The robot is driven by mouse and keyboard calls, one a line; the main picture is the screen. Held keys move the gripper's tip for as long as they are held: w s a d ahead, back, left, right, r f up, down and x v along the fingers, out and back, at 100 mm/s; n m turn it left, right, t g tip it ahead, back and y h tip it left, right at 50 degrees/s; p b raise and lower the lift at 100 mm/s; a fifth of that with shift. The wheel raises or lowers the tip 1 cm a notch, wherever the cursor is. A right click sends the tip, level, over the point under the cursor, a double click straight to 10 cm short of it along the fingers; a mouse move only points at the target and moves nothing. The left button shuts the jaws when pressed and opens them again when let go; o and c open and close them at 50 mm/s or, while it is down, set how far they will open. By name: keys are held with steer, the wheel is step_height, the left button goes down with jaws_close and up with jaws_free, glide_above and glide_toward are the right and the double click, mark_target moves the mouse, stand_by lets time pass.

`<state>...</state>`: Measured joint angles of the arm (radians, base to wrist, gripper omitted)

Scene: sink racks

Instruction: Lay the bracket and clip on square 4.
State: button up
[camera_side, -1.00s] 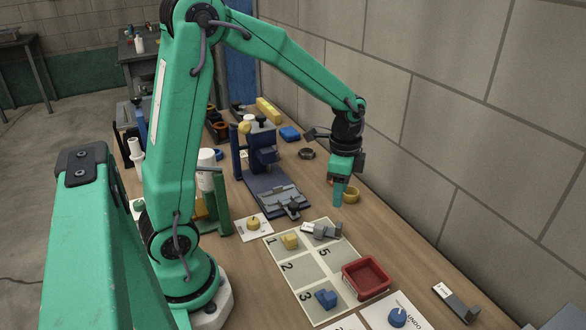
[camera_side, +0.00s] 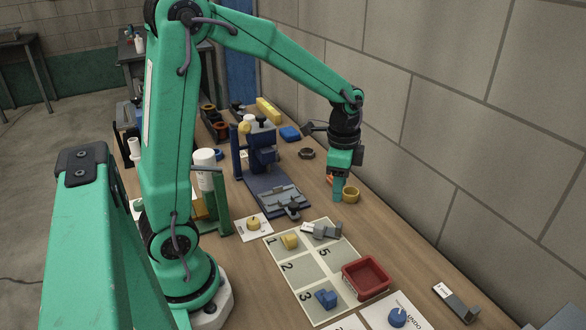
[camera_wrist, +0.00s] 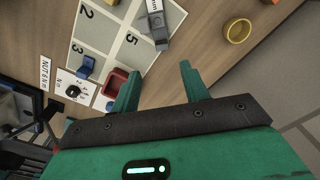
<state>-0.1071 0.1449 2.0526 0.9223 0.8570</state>
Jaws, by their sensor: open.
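A grey part with a white label (camera_side: 322,230) lies on the upper right square of the numbered board (camera_side: 308,264), above square 5, and covers that square's number. In the wrist view this grey part (camera_wrist: 155,24) reaches over the board's edge. I cannot tell whether it is the bracket, the clip or both. A similar grey part with a white label (camera_side: 457,302) lies on the bare table at the right. My gripper (camera_side: 338,198) is open and empty above the table, behind the board; its two fingers stand apart in the wrist view (camera_wrist: 160,72).
A yellow block (camera_side: 290,241) is on square 1 and a blue block (camera_side: 326,298) on square 3. A red tray (camera_side: 366,278) covers the lower right square. A blue fixture (camera_side: 270,192) stands left; the wall is close on the right.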

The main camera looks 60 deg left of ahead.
steer(key=s+d+r+n+t, duration=0.2)
steer(key=s+r+n, duration=0.2)
steer(key=s, duration=0.3)
steer(key=s+d+r+n+t, duration=0.2)
steer(key=s+r+n+t, duration=0.1)
steer(key=s+r, duration=0.3)
steer(key=shift+s+r+n, duration=0.2)
steer(key=shift+s+n, duration=0.6)
steer(key=shift+s, duration=0.15)
stand_by(0.9)
